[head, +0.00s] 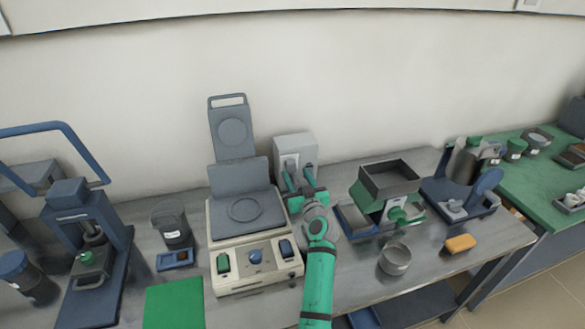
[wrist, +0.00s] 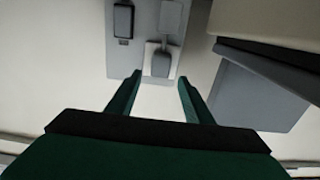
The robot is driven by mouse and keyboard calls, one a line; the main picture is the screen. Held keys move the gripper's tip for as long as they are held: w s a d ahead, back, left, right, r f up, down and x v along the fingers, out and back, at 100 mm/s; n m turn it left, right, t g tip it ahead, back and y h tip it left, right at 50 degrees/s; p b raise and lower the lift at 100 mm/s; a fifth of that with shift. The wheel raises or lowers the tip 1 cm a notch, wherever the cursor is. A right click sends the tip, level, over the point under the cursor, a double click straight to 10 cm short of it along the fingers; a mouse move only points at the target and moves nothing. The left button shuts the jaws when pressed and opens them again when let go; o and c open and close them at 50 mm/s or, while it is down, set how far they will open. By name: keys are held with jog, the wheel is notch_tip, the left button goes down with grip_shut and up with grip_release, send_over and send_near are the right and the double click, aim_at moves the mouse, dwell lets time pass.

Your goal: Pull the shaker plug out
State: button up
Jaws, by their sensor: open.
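A grey socket box (head: 295,146) stands at the back against the wall. In the wrist view a grey plug (wrist: 161,64) sits in a white socket plate on the box (wrist: 142,65). A darker plug or switch (wrist: 123,20) sits beside it. I cannot tell which one is the shaker's. My gripper (head: 297,173) is in front of the box, open and empty. In the wrist view its two fingers (wrist: 158,83) lie either side of the grey plug's line, with their tips short of it. The gripper partly hides the box's lower front in the head view.
A hinged-lid machine with a control panel (head: 254,277) stands close left of my arm. A device with a dark square tray on top (head: 390,181) stands to the right. A grey cup (head: 394,260) and yellow block (head: 460,243) lie nearer the front edge.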

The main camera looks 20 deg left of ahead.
aim_at(293, 167)
jog(key=shift+x, duration=2.65)
